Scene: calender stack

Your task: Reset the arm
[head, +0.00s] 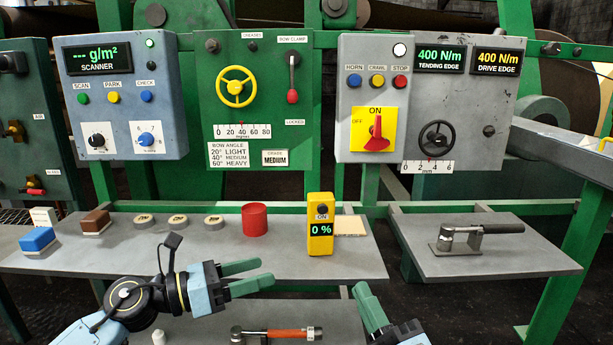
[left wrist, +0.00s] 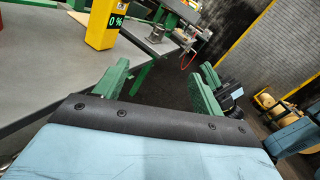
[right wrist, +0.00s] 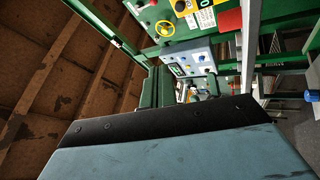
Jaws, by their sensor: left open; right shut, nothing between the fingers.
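In the head view my left gripper (head: 265,273) is over the front edge of the grey bench, left of the yellow meter, its two green fingers apart with nothing between them. The left wrist view also shows its fingers (left wrist: 165,66) spread and empty. My right gripper (head: 362,289) is in front of the bench, right of centre, pointing up towards the panels. In the right wrist view its green fingers (right wrist: 158,72) are together, with nothing held. The yellow meter (head: 320,244) stands upright on the bench, reading 0 %, and neither gripper touches it.
The grey bench (head: 120,258) holds a blue block (head: 37,239), a brown block (head: 95,221), several small discs and a red cup (head: 254,220). A side shelf (head: 500,262) carries a clamp-like tool (head: 475,237). A lower shelf (head: 215,320) holds an orange-handled tool (head: 285,334). Control panels stand behind.

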